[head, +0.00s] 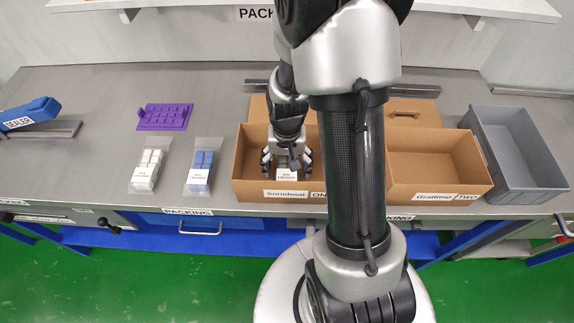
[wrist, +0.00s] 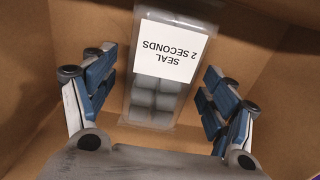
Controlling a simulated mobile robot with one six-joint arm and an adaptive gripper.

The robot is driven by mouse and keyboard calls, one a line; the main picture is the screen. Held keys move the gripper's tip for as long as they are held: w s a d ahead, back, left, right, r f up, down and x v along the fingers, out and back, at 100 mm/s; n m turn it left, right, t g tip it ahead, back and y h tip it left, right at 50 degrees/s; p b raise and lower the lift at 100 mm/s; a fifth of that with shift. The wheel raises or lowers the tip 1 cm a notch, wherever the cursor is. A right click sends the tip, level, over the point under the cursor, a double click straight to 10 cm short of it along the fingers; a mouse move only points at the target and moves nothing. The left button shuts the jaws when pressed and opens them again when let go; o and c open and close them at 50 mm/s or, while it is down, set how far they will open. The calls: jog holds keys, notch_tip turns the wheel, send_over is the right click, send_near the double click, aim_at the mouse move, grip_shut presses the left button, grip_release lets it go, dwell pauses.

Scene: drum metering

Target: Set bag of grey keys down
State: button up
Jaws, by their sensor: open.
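The bag of grey keys (wrist: 155,98) is a clear bag with grey blocks and a white label reading "SEAL 2 SECONDS". It is inside the left cardboard box (head: 250,155), labelled "Sorinheal ONE". My gripper (wrist: 157,78) is open around the bag, with a visible gap between each finger and the bag's sides. In the head view my gripper (head: 287,163) reaches down into this box, and the bag's white label (head: 287,175) shows between the fingers. The grey blocks are mostly hidden there.
Bags of white keys (head: 148,168) and blue keys (head: 201,170) lie on the bench left of the box. A purple tray (head: 165,117) lies behind them, and a blue sealer (head: 30,115) is far left. Right are an empty "Grattino TWO" box (head: 430,165) and a grey bin (head: 515,150).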

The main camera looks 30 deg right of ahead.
notch_tip(320, 180, up, 11)
jog(key=p, duration=0.4)
notch_tip(320, 180, up, 12)
jog(key=n+t, duration=0.2)
jog(key=n, duration=0.1)
send_over(287, 166)
jog(key=s+a, duration=0.4)
jog(key=a, duration=0.2)
jog(key=s+a+r+n+t, duration=0.2)
jog(key=s+a+r+n, duration=0.1)
jog(key=s+a+r, duration=0.2)
jog(key=shift+s+r+n+t, duration=0.35)
jog(key=shift+s+r, duration=0.75)
jog(key=shift+s, duration=1.2)
